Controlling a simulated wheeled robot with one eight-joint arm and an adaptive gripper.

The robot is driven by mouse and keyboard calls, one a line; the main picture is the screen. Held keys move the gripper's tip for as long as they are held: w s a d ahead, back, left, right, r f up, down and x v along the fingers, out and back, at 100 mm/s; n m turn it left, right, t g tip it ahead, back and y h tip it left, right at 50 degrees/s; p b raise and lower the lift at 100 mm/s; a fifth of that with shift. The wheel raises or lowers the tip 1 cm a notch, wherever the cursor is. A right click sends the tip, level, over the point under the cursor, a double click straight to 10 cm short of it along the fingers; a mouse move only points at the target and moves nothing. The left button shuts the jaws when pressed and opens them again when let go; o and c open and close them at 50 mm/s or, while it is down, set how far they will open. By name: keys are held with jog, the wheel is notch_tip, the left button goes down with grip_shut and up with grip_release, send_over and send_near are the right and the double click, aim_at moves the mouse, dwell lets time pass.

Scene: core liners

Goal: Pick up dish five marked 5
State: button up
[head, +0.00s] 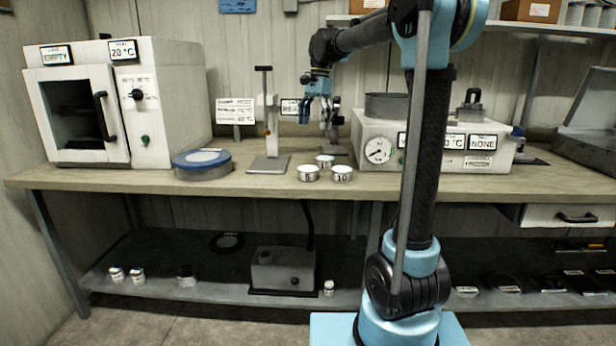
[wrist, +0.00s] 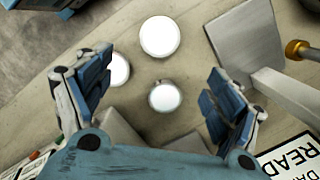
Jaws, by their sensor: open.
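Three small round white-topped dishes stand close together near the front of the bench: a front-left dish (head: 308,173), a front-right dish (head: 342,174) whose label looks like 10, and a back dish (head: 325,160). The labels on the front-left and back dishes are too small to read surely, so I cannot tell which is marked 5. My gripper (head: 320,112) is open and empty above and behind them, pointing down. In the wrist view one white lid (wrist: 165,96) lies between my open fingers (wrist: 160,86), another (wrist: 160,37) beyond them, and a third (wrist: 118,70) is partly covered by the left finger.
A stand with an upright post (head: 267,120) is left of the dishes, and a blue-lidded round container (head: 202,164) farther left. A white device with a dial (head: 378,150) is close on the right. A READ sign (wrist: 293,160) is near my gripper. The bench front (head: 270,183) is clear.

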aim_at(308, 168)
jog(key=f, duration=0.5)
jog(key=s+a+f, duration=0.1)
jog(key=f, duration=0.5)
jog(key=s+a+f, duration=0.1)
jog(key=f, duration=0.5)
jog(key=shift+c, duration=0.4)
jog(key=c, duration=1.2)
